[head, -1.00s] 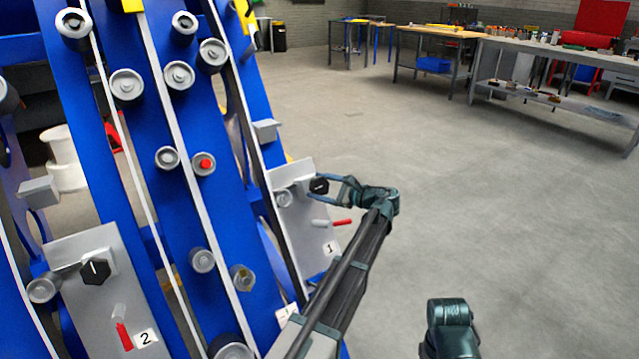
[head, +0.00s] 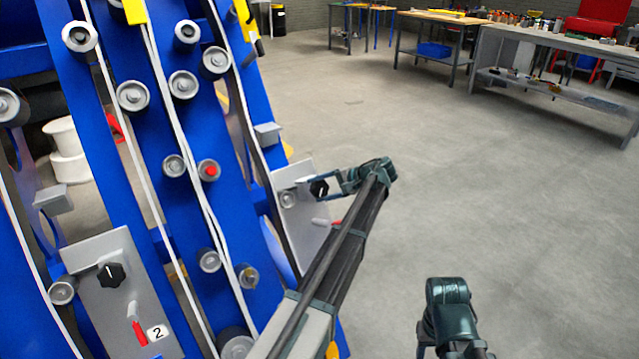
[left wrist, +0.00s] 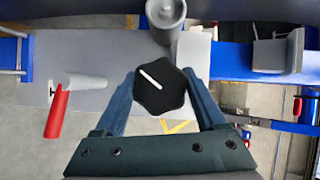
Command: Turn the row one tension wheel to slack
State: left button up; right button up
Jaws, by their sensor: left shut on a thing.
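The row one tension wheel (head: 319,188) is a black lobed knob on a grey plate (head: 299,232) at the right side of the blue chassis. In the left wrist view the wheel (left wrist: 160,88) shows a white pointer line slanting to the upper left. My left gripper (head: 325,187) is shut on the wheel, with one finger on each side of it in the left wrist view (left wrist: 163,90). A red-handled lever (left wrist: 58,108) is on the same plate. My right arm shows at the bottom, but its fingers are not visible.
A second plate marked 2 (head: 98,308) carries another black knob (head: 111,274) and red lever (head: 139,331). White belts run over several grey rollers on the blue frame (head: 215,205). The floor (head: 480,170) to the right is open, with workbenches (head: 548,42) at the back.

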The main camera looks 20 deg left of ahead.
pick_arm(q)
jog(key=shift+n+h+p, duration=1)
jog(key=shift+n+p, duration=0.15)
jog(key=shift+n, duration=0.45)
jog(key=o, duration=1.3)
jog(key=shift+d, duration=0.1)
jog(key=p+v, duration=0.9)
jog(key=v, duration=0.4)
jog(key=shift+s+d+r, duration=0.1)
jog(key=shift+d+r, duration=0.1)
jog(key=shift+r, duration=0.1)
